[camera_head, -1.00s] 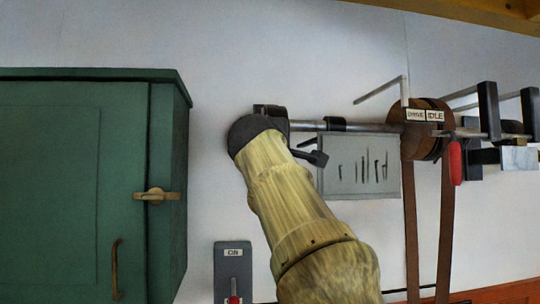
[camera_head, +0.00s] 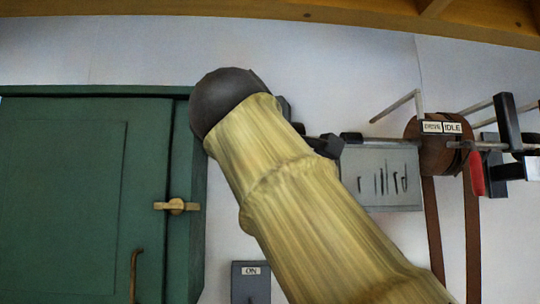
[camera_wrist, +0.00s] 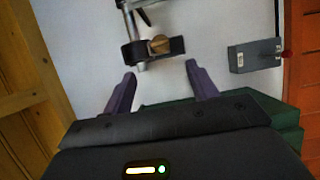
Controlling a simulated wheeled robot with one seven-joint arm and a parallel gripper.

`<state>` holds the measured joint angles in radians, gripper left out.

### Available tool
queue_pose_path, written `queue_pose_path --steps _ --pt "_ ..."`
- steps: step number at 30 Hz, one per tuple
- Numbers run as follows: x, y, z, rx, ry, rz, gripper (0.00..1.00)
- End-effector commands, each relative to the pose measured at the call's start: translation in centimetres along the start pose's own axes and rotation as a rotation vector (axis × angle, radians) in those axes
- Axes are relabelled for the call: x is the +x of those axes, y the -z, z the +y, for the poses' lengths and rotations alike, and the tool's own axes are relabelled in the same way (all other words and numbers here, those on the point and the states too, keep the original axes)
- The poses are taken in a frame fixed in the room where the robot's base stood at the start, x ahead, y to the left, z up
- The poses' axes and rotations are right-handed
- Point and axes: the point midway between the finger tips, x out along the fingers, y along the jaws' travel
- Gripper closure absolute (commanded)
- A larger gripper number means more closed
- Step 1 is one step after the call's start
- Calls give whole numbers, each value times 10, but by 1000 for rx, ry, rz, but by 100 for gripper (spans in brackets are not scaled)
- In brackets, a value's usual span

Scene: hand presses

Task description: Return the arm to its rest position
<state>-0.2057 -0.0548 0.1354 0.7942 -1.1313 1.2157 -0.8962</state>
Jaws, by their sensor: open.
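My arm (camera_head: 310,205) rises from the lower right of the head view and ends in a dark rounded joint (camera_head: 228,100) in front of the wall and the cabinet's right edge. My gripper does not show in the head view. In the wrist view my gripper (camera_wrist: 160,82) has two purple fingers spread well apart. Nothing is between them. Beyond the fingertips a shaft with a dark bracket (camera_wrist: 134,53) and a brown round end stands at the wall, apart from the fingers.
A green cabinet (camera_head: 70,200) with a brass latch (camera_head: 176,205) fills the left. The overhead shaft carries belt pulleys (camera_head: 440,157) marked DRIVE and IDLE at right. A grey panel (camera_head: 382,178) hangs on the wall. A grey switch box (camera_head: 250,284) reads ON. Wooden beams (camera_head: 330,15) run above.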

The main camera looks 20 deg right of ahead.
Motion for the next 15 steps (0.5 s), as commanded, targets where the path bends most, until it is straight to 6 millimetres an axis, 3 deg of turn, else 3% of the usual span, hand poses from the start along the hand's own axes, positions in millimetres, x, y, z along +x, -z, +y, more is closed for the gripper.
queue_pose_path --steps 11,15 --pt "1 0 0 0 1 1 42" --pt "8 12 -15 -8 23 20 42"
